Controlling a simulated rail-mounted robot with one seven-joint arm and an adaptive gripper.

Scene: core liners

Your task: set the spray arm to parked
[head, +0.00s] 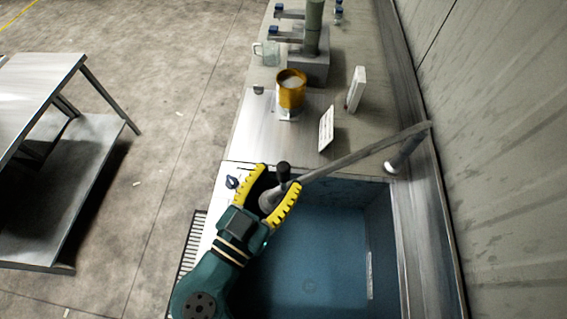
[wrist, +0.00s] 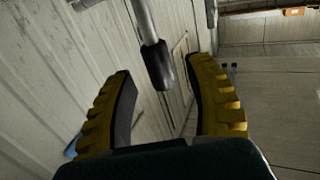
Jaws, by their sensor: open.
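The spray arm (head: 360,153) is a long grey tube. It runs from a short post by the wall at the right, across the back of the blue sink basin, to its free end at the left. A black upright handle (head: 283,172) stands near that free end. My gripper (head: 280,177) is open, with its yellow ribbed fingers on either side of the handle. In the wrist view, the dark handle (wrist: 158,66) hangs between the spread fingers, with a gap visible on both sides. Whether the fingers touch the tube is hidden.
The blue sink basin (head: 310,285) lies below and right of my gripper. On the counter behind stand an orange cup (head: 290,97), a glass mug (head: 268,53), a white card (head: 326,128) and a white block (head: 356,88). A steel table (head: 35,90) stands left, across clear floor.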

